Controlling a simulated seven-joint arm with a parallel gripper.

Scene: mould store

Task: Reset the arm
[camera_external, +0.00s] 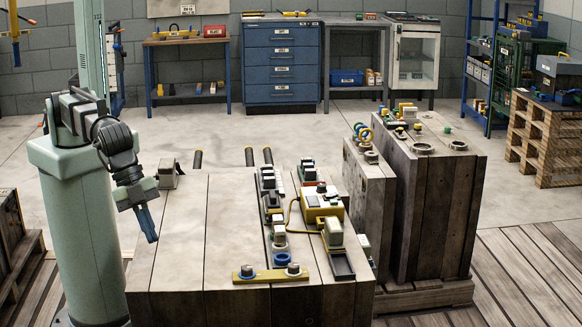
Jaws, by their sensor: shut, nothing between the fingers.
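My gripper (149,226) hangs at the end of my arm at the left, its blue fingers pointing down and slightly right. The fingers are together with nothing visible between them. It is in front of the left edge of the large wooden block (190,260) as seen in the picture. I cannot tell its exact height or distance from the block. My arm is folded close to its pale green column.
On the block are a yellow device (320,206) with a cable, a yellow bar (270,275) with two knobs, and a grey clamp (168,176) near the back left. Taller wooden blocks (440,200) stand at the right. The block's left top is mostly bare.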

